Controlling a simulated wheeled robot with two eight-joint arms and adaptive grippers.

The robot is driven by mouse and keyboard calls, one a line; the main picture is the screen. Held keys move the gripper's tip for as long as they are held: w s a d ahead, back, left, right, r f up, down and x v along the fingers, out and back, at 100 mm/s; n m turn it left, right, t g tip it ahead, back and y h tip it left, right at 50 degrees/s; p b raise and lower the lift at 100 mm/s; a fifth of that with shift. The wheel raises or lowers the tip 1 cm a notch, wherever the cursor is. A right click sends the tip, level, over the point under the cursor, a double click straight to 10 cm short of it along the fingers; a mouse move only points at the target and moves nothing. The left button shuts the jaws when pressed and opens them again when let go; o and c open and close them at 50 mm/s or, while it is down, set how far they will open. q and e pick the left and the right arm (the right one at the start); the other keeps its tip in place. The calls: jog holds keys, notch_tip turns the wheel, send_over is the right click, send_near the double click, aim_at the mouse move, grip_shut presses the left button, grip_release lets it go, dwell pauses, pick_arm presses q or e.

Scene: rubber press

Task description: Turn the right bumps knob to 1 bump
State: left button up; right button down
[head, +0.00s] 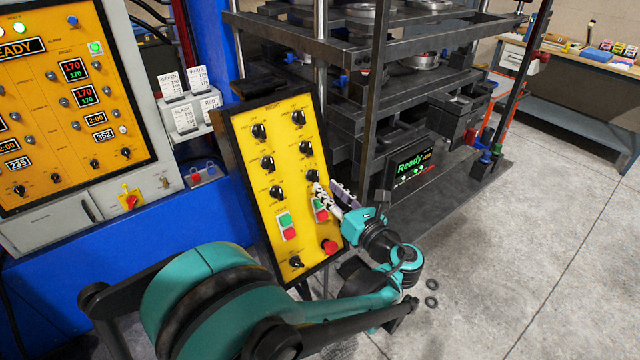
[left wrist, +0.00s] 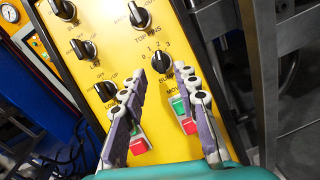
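The right bumps knob (head: 312,176) is the lowest black knob in the right column of the yellow panel (head: 246,128). In the left wrist view this knob (left wrist: 161,62) stands under a 0 to 3 scale; I cannot tell for sure which number its pointer marks. My left gripper (head: 325,186) is open just below the knob in the head view. In the left wrist view its two fingertips (left wrist: 161,74) lie to the left and right of the knob, with a gap on each side. Contact with the knob is not visible. My right gripper is not in view.
Green and red push buttons (head: 286,225) sit below the knobs, and a red round button (head: 329,246) is at the panel's lower right. Dark press frame bars (head: 371,100) and a "Ready" screen (head: 411,164) stand to the right. Open grey floor (head: 520,250) lies beyond.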

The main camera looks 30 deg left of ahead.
aim_at(318, 179)
pick_arm(q)
jog(key=x, duration=0.4)
jog(key=shift+a+b, duration=0.1)
jog(key=shift+b, duration=0.25)
grip_shut()
jog(key=shift+n, duration=0.3)
jog(key=shift+w+n+g+y, duration=0.15)
jog(key=shift+n+g+y, duration=0.4)
jog(key=shift+n, duration=1.15)
jog(key=shift+w+n+g+y, duration=0.15)
jog(key=shift+n+g, duration=0.7)
jog(key=shift+n, duration=0.85)
